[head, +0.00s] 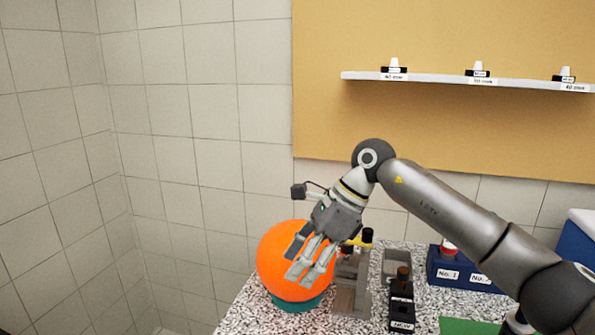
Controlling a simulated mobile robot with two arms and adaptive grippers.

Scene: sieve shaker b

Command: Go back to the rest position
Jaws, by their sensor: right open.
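My right gripper (300,263) comes in from the right on my grey arm and points down and to the left. It is open, and its fingers show in front of a large orange ball-shaped thing (275,255). I cannot tell whether the fingers touch it. The orange thing rests on a teal base (300,302) at the left end of the speckled counter (250,309). My left gripper is not in view.
Grey blocks with dark-capped items (367,236) stand right of the orange thing. A black holder (402,310) and a blue box labelled No. 1 (437,271) are further right. A wall shelf (440,79) holds small white-topped items. The tiled wall is behind.

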